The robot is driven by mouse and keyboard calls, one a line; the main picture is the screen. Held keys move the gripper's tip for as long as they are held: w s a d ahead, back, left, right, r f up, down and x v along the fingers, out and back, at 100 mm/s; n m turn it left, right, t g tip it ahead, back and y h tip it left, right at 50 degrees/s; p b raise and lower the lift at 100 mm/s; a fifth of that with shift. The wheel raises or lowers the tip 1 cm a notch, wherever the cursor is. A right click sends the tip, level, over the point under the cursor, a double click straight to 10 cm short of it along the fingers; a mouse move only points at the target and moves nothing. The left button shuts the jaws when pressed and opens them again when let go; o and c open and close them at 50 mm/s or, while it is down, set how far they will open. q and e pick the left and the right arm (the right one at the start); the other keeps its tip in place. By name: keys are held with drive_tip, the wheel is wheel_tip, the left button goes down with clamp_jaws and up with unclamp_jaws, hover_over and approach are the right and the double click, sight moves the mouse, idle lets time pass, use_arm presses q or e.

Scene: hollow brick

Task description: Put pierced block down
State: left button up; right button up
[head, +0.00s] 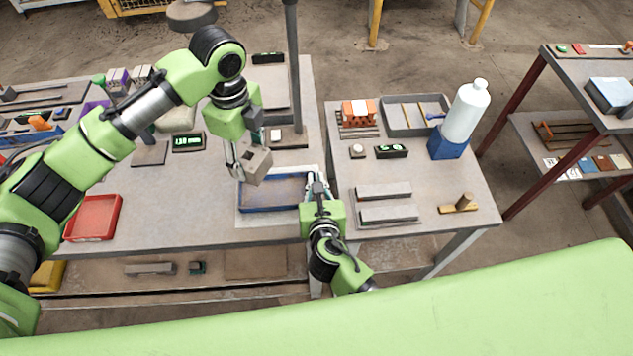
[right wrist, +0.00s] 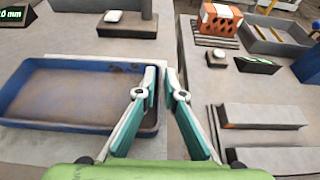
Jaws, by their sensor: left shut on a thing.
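The pierced block (head: 257,166) is grey-brown with a dark hole in its face. My left gripper (head: 240,158) is shut on it and holds it tilted, above the back left part of the blue tray (head: 270,208). The gripper partly covers the block. My right gripper (head: 317,182) is at the tray's right edge, with its fingertips a small gap apart and no object seen between them. In the right wrist view its fingers (right wrist: 161,75) overlap the right rim of the tray (right wrist: 60,126), whose visible floor is empty. I cannot tell whether they touch the rim.
A red tray (head: 93,218) sits at the left bench's front. A green-lit display (head: 188,142) and a dark post (head: 293,70) stand behind the blue tray. The right bench holds grey bars (head: 388,213), an orange pierced brick (head: 359,112) and a white bottle (head: 466,110). Bench between red and blue trays is clear.

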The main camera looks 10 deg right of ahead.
clamp_jaws()
use_arm(q)
drive_tip(key=n, duration=0.6)
hover_over(260, 196)
wheel_tip(260, 196, down, 11)
drive_tip(key=shift+w+f, duration=0.1)
drive_tip(key=shift+f, duration=0.3)
drive_tip(key=o, duration=1.4)
drive_tip(key=shift+c, duration=0.2)
wheel_tip(260, 196, up, 13)
drive_tip(key=shift+f, duration=0.2)
